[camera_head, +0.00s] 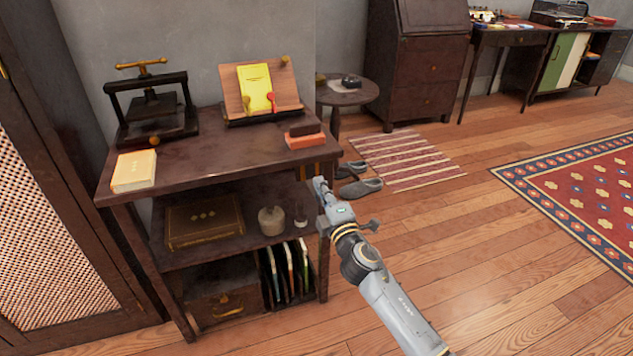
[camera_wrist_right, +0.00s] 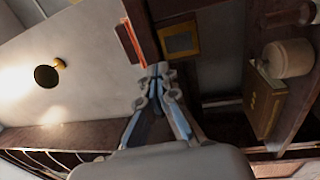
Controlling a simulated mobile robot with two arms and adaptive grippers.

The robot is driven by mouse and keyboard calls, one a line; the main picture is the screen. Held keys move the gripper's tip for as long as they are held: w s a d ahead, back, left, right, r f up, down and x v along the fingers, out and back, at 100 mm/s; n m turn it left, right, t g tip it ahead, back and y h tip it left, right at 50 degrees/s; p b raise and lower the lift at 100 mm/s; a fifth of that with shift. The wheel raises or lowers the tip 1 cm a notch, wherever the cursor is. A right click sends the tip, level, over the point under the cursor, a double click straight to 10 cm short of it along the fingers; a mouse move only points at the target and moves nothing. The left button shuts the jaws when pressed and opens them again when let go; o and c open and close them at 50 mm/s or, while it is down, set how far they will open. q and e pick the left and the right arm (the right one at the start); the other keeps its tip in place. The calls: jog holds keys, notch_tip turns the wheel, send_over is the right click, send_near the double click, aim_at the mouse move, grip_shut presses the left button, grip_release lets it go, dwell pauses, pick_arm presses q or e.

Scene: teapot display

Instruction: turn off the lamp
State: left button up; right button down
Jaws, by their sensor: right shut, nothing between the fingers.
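No lamp shows in the head view. In the right wrist view, a dark disc with a brass stem (camera_wrist_right: 50,73) is on the pale wall, with a bright glow beside it; it looks like a lit wall lamp. A small brass-framed plate (camera_wrist_right: 181,40) sits on dark wood just past my fingertips; I cannot tell whether it is a switch. My right gripper (camera_head: 322,186) is shut and empty at the right side of the dark shelf table. Its closed fingers (camera_wrist_right: 158,72) show close to the wood in the wrist view; contact is unclear. My left gripper is not in view.
The shelf table (camera_head: 215,165) holds a press (camera_head: 152,108), a yellow book on a stand (camera_head: 257,88) and red-brown blocks (camera_head: 305,136). Its lower shelf bears a large book (camera_head: 205,222) and a jar (camera_head: 271,220). Shoes (camera_head: 360,187) and a round table (camera_head: 362,94) stand behind.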

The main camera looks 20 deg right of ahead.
jog(key=s+p, duration=0.1)
jog(key=s, duration=0.6)
jog(key=shift+s+d+r, duration=0.25)
jog(key=shift+d, duration=0.1)
